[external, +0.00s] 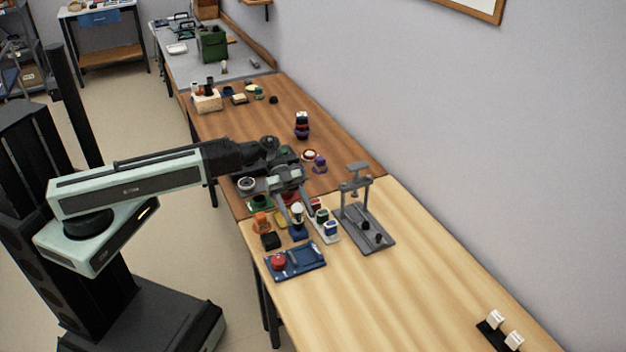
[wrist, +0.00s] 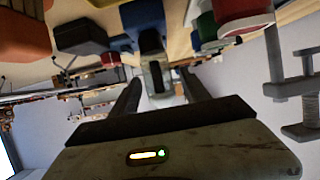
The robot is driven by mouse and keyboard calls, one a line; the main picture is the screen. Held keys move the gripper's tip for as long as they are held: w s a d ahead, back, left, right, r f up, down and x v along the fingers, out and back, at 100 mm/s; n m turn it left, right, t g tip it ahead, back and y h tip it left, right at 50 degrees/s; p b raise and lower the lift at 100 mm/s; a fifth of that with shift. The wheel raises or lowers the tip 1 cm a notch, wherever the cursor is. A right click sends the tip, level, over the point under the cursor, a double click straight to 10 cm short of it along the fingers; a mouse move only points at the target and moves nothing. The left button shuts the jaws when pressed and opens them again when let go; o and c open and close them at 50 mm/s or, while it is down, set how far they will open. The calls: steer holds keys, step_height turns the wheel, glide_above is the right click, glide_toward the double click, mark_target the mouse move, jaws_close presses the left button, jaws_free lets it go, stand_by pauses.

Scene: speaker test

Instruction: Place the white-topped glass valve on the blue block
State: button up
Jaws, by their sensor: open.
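The white-topped glass valve (external: 297,213) stands upright over the blue block (external: 298,233) and appears to rest on it. In the wrist view, which looks upside down, the valve (wrist: 156,72) shows between my two fingers, with its pale end toward my palm and the blue block (wrist: 141,16) beyond its other end. My gripper (external: 294,203) is open, with one finger on each side of the valve's upper part. The wrist view shows a gap between my gripper (wrist: 160,92) fingers and the valve. The exact contact between valve and block is hard to see.
An orange part (external: 261,224) and a black block (external: 270,241) sit left of the blue block. Green and red pieces on a white holder (external: 328,232) are close on the right. A grey stand (external: 362,228) is farther right. A blue tray (external: 310,263) lies in front.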

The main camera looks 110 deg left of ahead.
steer(key=p+v, duration=0.2)
steer(key=v, duration=0.7)
steer(key=shift+p, duration=0.4)
steer(key=d+f+n+g+y+p, duration=0.1)
steer(key=d+g+p, duration=0.1)
steer(key=d, duration=0.3)
steer(key=d+f+n+g+y+p, duration=0.1)
steer(key=d+g+p, duration=0.1)
steer(key=d, duration=0.4)
steer(key=d+f+n+g+y+p, duration=0.1)
steer(key=d+g+p, duration=0.1)
steer(key=d, duration=0.3)
steer(key=shift+s+d+f+n+g+p, duration=0.25)
steer(key=shift+s+n+g+p, duration=0.1)
steer(key=shift+g, duration=0.35)
steer(key=d+f+n+g+y+p, duration=0.1)
steer(key=d+n+y, duration=0.4)
steer(key=d, duration=0.9)
steer(key=shift+s+d+f+g+y+p, duration=0.2)
steer(key=shift+s+f+g+y+p, duration=0.2)
steer(key=shift+g+y+p, duration=0.3)
